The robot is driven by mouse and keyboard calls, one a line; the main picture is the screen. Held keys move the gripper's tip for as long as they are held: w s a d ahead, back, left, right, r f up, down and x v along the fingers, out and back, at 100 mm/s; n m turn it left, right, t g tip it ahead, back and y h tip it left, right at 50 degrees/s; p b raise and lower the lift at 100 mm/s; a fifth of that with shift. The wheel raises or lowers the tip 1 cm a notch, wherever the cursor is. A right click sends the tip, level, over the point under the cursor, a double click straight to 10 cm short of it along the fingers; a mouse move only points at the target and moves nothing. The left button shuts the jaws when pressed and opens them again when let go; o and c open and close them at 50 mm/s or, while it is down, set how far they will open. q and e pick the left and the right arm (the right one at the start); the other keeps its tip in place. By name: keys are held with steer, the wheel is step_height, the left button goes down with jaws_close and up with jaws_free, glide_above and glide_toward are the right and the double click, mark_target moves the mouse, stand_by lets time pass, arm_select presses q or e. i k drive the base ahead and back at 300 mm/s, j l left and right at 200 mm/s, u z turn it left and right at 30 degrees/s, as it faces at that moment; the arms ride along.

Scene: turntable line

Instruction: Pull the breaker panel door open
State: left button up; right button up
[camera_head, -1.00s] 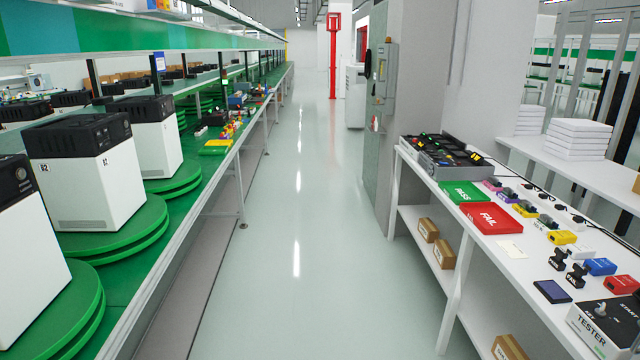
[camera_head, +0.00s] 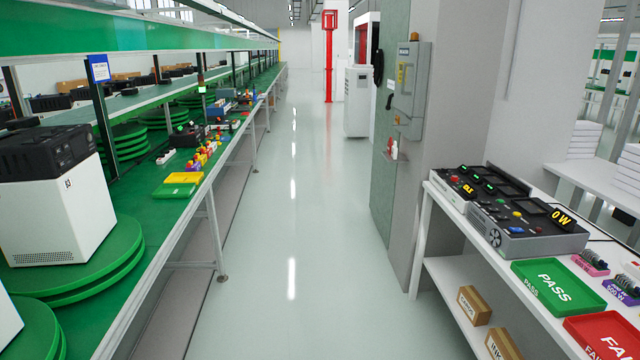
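The grey breaker panel (camera_head: 408,90) is mounted on the side of the pillar, right of the aisle and ahead of me. Its door looks shut. A small dark handle shape (camera_head: 390,101) shows at its left side, and a yellow label is on its upper part. A small white and red item (camera_head: 393,149) sits on the pillar below the panel. Neither of my grippers shows in the head view.
A white bench (camera_head: 425,210) with a grey tester unit (camera_head: 525,228), a green PASS tray (camera_head: 558,286) and a red FAIL tray (camera_head: 607,335) stands at right. A green turntable line (camera_head: 150,205) runs along the left. The aisle floor (camera_head: 300,230) between is clear.

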mark_target(407, 57)
steer(key=i+j+z, duration=0.15)
steer(key=i+z, duration=0.25)
steer(key=i, duration=0.3)
steer(key=i+j+z, duration=0.45)
steer(key=i, duration=0.2)
steer(key=i+j+z, duration=0.4)
steer(key=i+j, duration=0.2)
steer(key=i, duration=0.05)
